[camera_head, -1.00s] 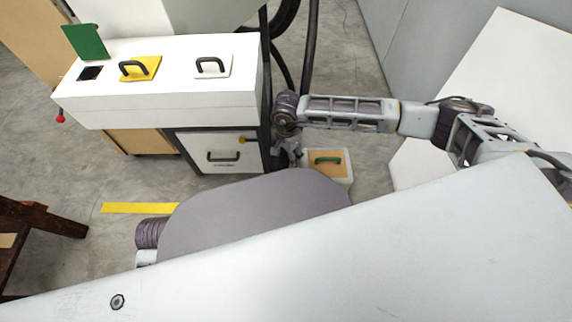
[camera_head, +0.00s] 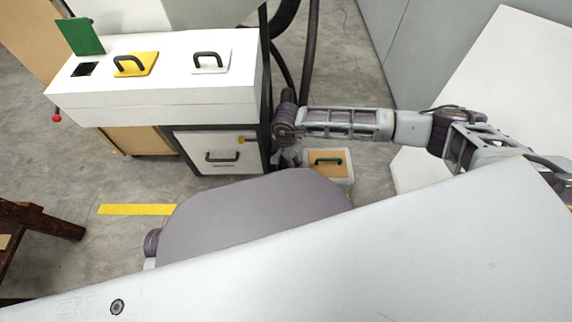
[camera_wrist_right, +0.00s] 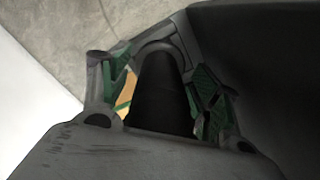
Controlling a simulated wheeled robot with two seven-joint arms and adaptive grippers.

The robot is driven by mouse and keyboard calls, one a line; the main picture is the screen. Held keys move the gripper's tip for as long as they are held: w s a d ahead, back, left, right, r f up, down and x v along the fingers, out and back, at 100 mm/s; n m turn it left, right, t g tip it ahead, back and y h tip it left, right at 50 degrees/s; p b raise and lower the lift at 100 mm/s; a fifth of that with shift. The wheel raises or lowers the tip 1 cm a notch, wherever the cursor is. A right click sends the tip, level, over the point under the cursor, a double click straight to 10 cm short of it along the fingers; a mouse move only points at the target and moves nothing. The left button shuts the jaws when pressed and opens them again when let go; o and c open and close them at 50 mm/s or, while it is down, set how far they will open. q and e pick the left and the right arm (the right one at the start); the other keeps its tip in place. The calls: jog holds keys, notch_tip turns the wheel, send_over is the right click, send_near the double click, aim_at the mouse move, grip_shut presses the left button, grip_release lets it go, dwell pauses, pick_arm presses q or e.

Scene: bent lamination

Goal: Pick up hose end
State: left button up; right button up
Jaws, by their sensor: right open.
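A black hose (camera_head: 309,60) hangs down behind the white cabinet in the head view, with a thicker black hose curving beside it. In the right wrist view a black tube, apparently the hose (camera_wrist_right: 160,92), lies between the fingers of my right gripper (camera_wrist_right: 160,95). The green-padded fingers are open on either side of it, with a gap visible on the left. In the head view my right gripper (camera_head: 288,157) points down beside the cabinet's right edge, partly hidden by my wrist. The hose end cannot be made out there. My left gripper is out of view.
The white cabinet (camera_head: 150,95) carries a yellow handled plate (camera_head: 135,65), a white handled plate (camera_head: 211,62) and a raised green flap (camera_head: 80,37). A white surface (camera_head: 490,75) stands at right.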

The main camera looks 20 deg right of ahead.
jog(key=shift+c, duration=0.2)
jog(key=c, duration=1)
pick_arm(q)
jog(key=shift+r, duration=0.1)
pick_arm(e)
jog(key=shift+r, duration=0.2)
